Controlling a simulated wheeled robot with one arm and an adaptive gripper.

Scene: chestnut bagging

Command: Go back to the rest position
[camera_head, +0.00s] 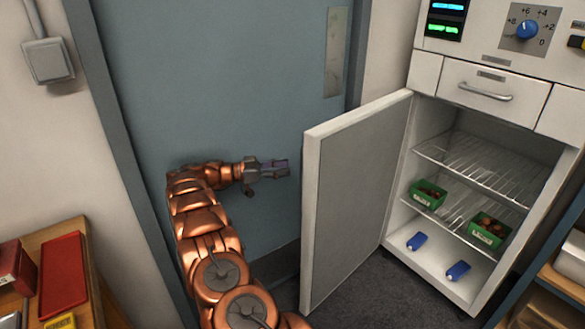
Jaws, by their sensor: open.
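My gripper (275,168) is at the end of my copper arm, in front of the blue-grey door (235,70). It points to the right, toward the open cabinet door (345,200), with a small gap between them. The gripper is open and I see nothing held in it, though its fingers are small in the picture. My arm reaches up from the bottom of the view and bends right at the top.
The white cabinet (470,262) stands open on the right. Green boxes (428,194) with brown contents sit on a wire shelf (480,165). Blue items (458,271) lie on its floor. A wooden table (85,262) with a red tray (63,280) stands at lower left.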

